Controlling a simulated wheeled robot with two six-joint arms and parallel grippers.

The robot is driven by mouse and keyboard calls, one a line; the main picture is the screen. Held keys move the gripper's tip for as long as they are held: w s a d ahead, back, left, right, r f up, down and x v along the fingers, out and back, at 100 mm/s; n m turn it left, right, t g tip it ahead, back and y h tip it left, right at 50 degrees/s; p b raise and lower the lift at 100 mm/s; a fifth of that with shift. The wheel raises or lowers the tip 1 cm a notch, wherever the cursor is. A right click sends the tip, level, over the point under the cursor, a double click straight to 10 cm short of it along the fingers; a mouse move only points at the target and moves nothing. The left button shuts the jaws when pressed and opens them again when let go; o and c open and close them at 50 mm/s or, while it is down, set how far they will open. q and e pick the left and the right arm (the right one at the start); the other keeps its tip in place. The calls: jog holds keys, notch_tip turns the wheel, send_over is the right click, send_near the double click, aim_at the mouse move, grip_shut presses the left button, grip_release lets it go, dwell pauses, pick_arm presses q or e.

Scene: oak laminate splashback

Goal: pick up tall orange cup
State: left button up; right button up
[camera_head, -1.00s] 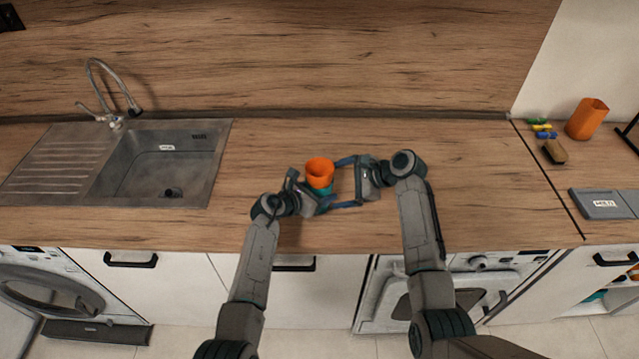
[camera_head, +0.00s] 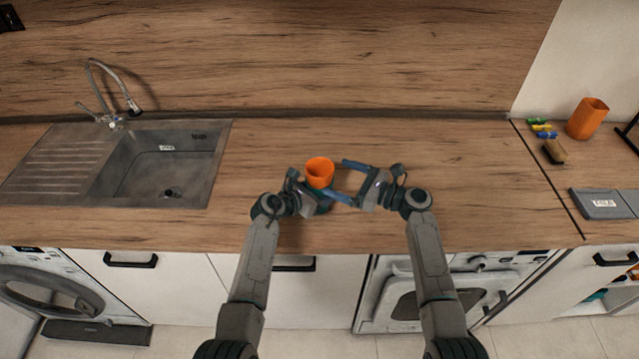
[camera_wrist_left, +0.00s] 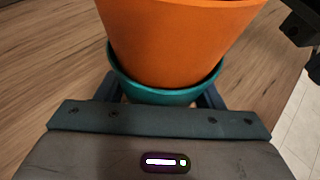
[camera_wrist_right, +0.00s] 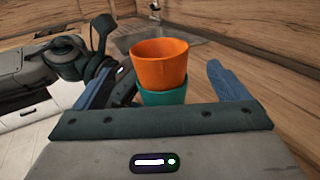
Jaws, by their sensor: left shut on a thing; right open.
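An orange cup (camera_head: 319,172) stands upright, nested in a teal cup (camera_wrist_left: 160,95) on or just above the counter. My left gripper (camera_head: 322,195) is shut on the teal cup, with a finger on each side of it in the left wrist view. My right gripper (camera_head: 345,181) is open and empty, just right of the cups. In the right wrist view the orange cup (camera_wrist_right: 160,62) and teal cup (camera_wrist_right: 163,97) show ahead, between its spread fingers. The lower part of the orange cup is hidden inside the teal one.
A sink (camera_head: 160,165) with a tap is at left. The counter behind the cups and right of them is clear.

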aim_at(308, 165)
jog(key=shift+x, duration=3.6)
jog(key=shift+s+d+r, duration=0.1)
jog(key=shift+d+r, duration=0.05)
jog(key=shift+r, duration=0.05)
jog(key=c, duration=1.3)
